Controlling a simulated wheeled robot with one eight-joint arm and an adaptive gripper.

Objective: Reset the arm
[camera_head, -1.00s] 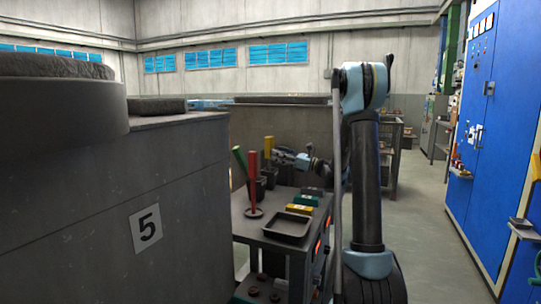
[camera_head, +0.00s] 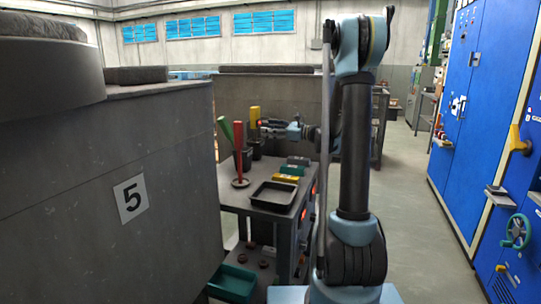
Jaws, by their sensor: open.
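My arm (camera_head: 354,150) rises at the right of centre, with its upper joint high in the picture and its far part reaching back and left. My gripper (camera_head: 264,129) is small and far off, over the back of the tool cart (camera_head: 240,204). It points left, beside the yellow handle (camera_head: 254,119), and looks open and empty. Whether it touches the handle cannot be told. A red handle (camera_head: 237,149) stands on a round foot on the cart, and a green handle (camera_head: 225,130) leans in a dark holder behind it.
A dark tray (camera_head: 274,195) and several small coloured blocks lie on the cart. A green bin (camera_head: 232,282) sits low in front. The grey block marked 5 (camera_head: 130,198) fills the left. Blue cabinets (camera_head: 480,110) stand right, with clear floor (camera_head: 408,205) between.

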